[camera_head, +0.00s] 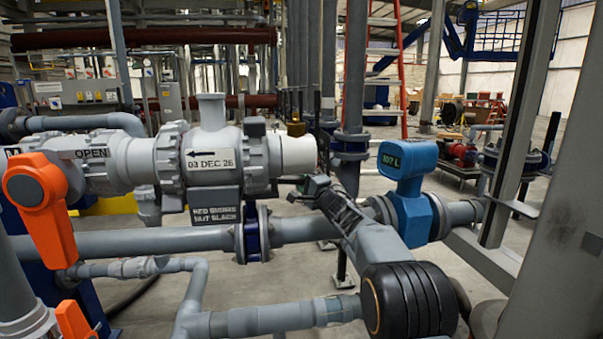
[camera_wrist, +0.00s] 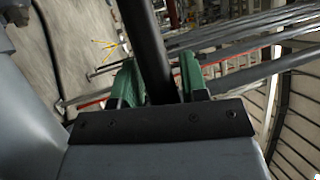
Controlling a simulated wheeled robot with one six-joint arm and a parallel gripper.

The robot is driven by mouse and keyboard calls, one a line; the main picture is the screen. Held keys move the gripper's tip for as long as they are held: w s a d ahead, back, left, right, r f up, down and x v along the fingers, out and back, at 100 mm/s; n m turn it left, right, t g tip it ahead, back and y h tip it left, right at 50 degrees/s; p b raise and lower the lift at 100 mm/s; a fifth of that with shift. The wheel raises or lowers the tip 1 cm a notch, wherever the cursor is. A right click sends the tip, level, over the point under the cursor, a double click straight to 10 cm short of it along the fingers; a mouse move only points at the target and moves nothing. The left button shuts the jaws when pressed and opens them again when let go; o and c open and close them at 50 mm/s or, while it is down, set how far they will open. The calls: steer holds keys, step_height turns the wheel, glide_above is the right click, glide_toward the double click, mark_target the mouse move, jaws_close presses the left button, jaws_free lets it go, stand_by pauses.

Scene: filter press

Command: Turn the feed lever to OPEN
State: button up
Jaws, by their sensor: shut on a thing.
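In the head view an orange lever handle (camera_head: 47,208) hangs down, slightly tilted, from its round hub at the far left. An OPEN label (camera_head: 91,153) is on the grey pipe just right of it. No label reading "feed" is legible, so I cannot tell for sure that this is the feed lever. My gripper (camera_head: 308,190) is in the middle, well right of the orange lever and apart from it. In the wrist view its green-padded fingers (camera_wrist: 158,84) are shut on a dark rod (camera_wrist: 149,40). The rod's far end is out of that view.
A blue flow meter (camera_head: 408,190) stands right of my arm. A second orange handle (camera_head: 73,320) is at the lower left. Grey pipes cross below.

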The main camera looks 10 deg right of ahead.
steer(key=shift+w+r+p, duration=0.2)
steer(key=shift+w+p, duration=0.35)
steer(key=shift+p, duration=0.3)
steer(key=shift+w+r+p, duration=0.15)
steer(key=shift+w+p, duration=0.4)
steer(key=shift+p, duration=0.3)
steer(key=shift+c, duration=0.2)
steer(key=shift+w+a+f+p, duration=0.15)
steer(key=shift+w+p, duration=0.7)
steer(key=shift+p, duration=0.45)
steer(key=o, duration=0.8)
steer(key=shift+c, duration=0.2)
steer(key=b+v, duration=0.3)
steer(key=v, duration=0.6)
steer(key=shift+w+f, duration=0.15)
steer(key=shift+f, duration=0.15)
steer(key=shift+r, duration=0.1)
